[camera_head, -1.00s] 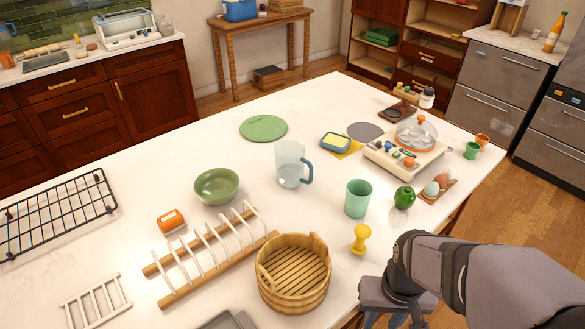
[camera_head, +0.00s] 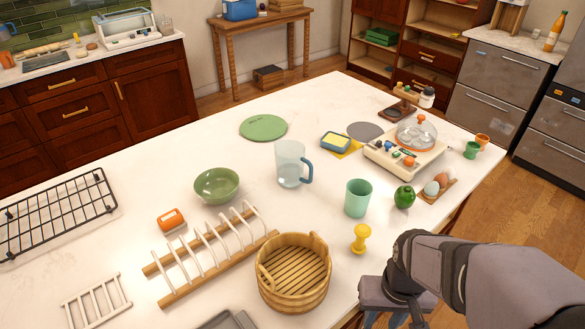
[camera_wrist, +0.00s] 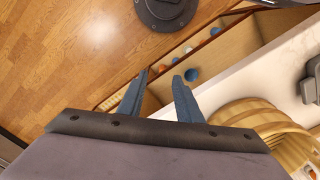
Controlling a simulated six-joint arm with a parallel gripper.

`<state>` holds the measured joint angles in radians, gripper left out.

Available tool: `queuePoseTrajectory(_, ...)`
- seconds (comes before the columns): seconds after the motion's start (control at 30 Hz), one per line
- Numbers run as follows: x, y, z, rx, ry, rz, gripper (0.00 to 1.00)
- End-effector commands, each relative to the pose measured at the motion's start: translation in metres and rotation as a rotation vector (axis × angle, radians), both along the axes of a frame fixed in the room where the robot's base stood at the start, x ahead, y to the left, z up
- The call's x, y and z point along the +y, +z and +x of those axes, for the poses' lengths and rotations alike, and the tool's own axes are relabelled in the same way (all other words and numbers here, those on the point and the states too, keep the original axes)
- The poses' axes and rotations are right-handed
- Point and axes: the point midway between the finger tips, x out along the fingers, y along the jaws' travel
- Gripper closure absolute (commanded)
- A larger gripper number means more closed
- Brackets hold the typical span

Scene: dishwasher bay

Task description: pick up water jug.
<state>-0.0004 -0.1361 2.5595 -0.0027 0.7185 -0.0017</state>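The water jug (camera_head: 290,164) is a clear, pale-blue pitcher with a blue handle on its right side. It stands upright near the middle of the white table in the head view. In the wrist view, my gripper (camera_wrist: 159,86) has its two blue fingers apart with nothing between them. It is over the table's edge and the floor, beside the wooden tub. In the head view my arm is at the lower right, well away from the jug, and the fingers are hardly visible there. The jug is not in the wrist view.
A green bowl (camera_head: 217,185) is left of the jug and a mint cup (camera_head: 358,198) is to its lower right. A wooden tub (camera_head: 293,272), a yellow hourglass-shaped object (camera_head: 361,238) and a wooden rack (camera_head: 215,255) stand nearer.

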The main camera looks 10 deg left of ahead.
Motion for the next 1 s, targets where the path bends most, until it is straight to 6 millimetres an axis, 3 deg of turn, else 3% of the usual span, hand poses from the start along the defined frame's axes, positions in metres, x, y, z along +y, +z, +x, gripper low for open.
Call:
queuePoseTrajectory(0.17,-0.001,0.008,0.010,0.017,0.151,-0.042,0.68)
queuePoseTrajectory(0.27,-0.002,0.019,0.028,0.046,0.386,-0.111,0.68)
queuePoseTrajectory(0.37,-0.002,0.037,0.058,0.096,0.728,-0.227,0.68)
queuePoseTrajectory(0.47,0.004,0.061,0.101,0.172,1.126,-0.386,0.68)
queuePoseTrajectory(0.6,0.034,0.103,0.170,0.318,1.643,-0.664,0.68)
queuePoseTrajectory(0.67,0.042,0.094,0.196,0.347,1.751,-0.773,0.68)
queuePoseTrajectory(0.77,0.071,0.097,0.239,0.373,1.921,-0.967,0.68)
queuePoseTrajectory(0.9,0.125,0.103,0.287,0.406,2.120,-1.242,0.68)
queuePoseTrajectory(1.0,0.163,0.106,0.310,0.424,2.218,-1.412,0.68)
